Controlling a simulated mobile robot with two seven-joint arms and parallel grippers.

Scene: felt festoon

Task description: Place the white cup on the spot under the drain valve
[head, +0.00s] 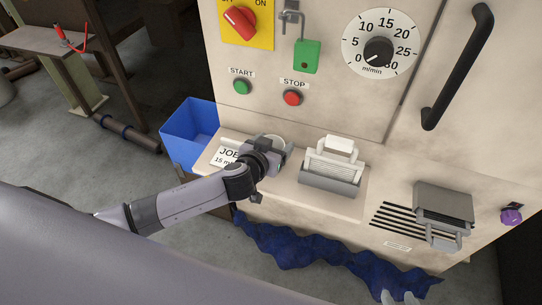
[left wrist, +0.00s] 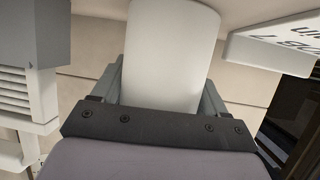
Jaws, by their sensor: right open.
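The white cup shows large in the left wrist view (left wrist: 170,55), between the fingers of my left gripper. In the head view only its pale rim (head: 277,141) shows, at the left part of the machine's ledge. My left gripper (head: 270,148) reaches in from the left, with its fingers against the cup's sides and no clear gap. A purple knob (head: 511,216), which may be the drain valve, is at the far right of the machine front; the spot under it is not clearly visible. Pale tips of my right gripper (head: 400,298) show at the bottom edge, apart and empty.
A JOB card (head: 226,155) stands left of the cup, and a grey holder with white plates (head: 330,180) to its right on the ledge. A blue bin (head: 190,130) is at left. A grey box (head: 443,205) protrudes near slots.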

